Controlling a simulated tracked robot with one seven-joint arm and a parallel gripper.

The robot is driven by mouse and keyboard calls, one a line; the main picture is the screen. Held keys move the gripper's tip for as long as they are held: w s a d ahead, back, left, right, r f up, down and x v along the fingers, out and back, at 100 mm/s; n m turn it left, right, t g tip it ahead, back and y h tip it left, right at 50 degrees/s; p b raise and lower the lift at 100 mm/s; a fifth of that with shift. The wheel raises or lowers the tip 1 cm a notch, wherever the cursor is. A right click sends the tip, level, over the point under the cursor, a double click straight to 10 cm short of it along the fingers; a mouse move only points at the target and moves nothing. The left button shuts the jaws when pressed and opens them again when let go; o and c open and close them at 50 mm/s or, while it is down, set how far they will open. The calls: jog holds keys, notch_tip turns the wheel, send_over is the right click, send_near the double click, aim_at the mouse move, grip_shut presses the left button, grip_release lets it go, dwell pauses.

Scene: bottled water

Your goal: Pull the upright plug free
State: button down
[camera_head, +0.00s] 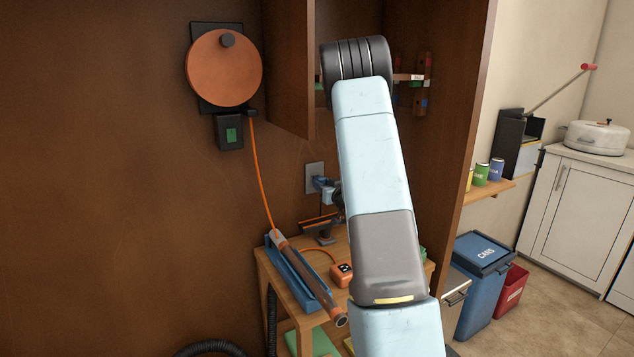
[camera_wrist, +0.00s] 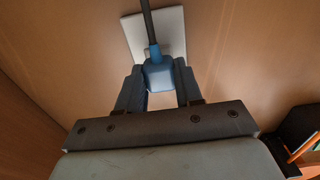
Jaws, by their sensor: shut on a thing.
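The blue plug (camera_wrist: 160,74) has a dark cable running up from it in the wrist view. It sits between the two fingers of my gripper (camera_wrist: 158,84), which is shut on it. Behind it is the pale wall plate of the outlet (camera_wrist: 174,32). I cannot tell whether the plug's pins are in the plate. In the head view the grey outlet plate (camera_head: 314,177) is on the brown wall, with my gripper (camera_head: 326,188) close in front of it. My arm hides part of the area to the right.
A small wooden table (camera_head: 345,244) below holds a blue cradle with a tube (camera_head: 300,270) and an orange box (camera_head: 341,273). An orange reel (camera_head: 224,67) hangs at upper left, its cord running down. The cabinet side panel (camera_head: 456,120) stands to the right.

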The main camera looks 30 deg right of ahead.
jog(key=shift+s+d, duration=0.1)
jog(key=shift+s, duration=1.7)
